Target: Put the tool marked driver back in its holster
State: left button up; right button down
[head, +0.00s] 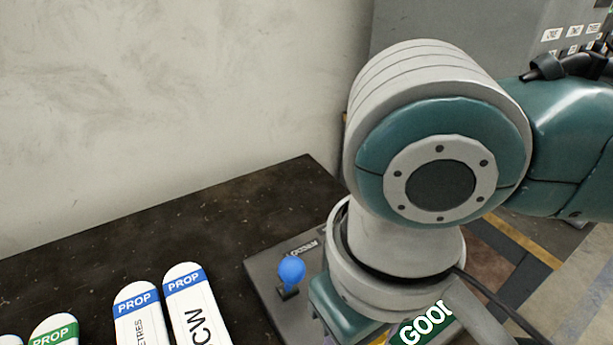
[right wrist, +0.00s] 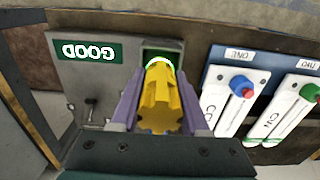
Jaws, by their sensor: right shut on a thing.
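My right gripper (right wrist: 160,88) shows in the right wrist view, its two purple fingers shut on a yellow tool (right wrist: 160,100). The tool's marking is not visible, so I cannot tell if it says driver. Its far end, with a white and green edge, points at a dark green-lined opening (right wrist: 163,53) in a grey panel. I cannot tell whether the tip is inside the opening or only in front of it. No holster is clearly recognisable. In the head view my right arm covers this area. My left gripper is not in view.
A GOOD sign (right wrist: 88,51) is on the grey panel (right wrist: 65,78). A blue ball-topped lever (head: 291,270) stands on it in the head view. White PROP-labelled pieces (head: 137,308) lie on the dark table (head: 170,235). A blue rack (right wrist: 213,75) holds white pieces at right.

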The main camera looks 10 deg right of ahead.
jog(key=shift+f, duration=0.35)
jog(key=shift+f, duration=0.1)
jog(key=shift+c, duration=2)
grip_release()
notch_tip(320, 180, up, 12)
jog(key=p, duration=0.2)
jog(key=shift+p, duration=0.4)
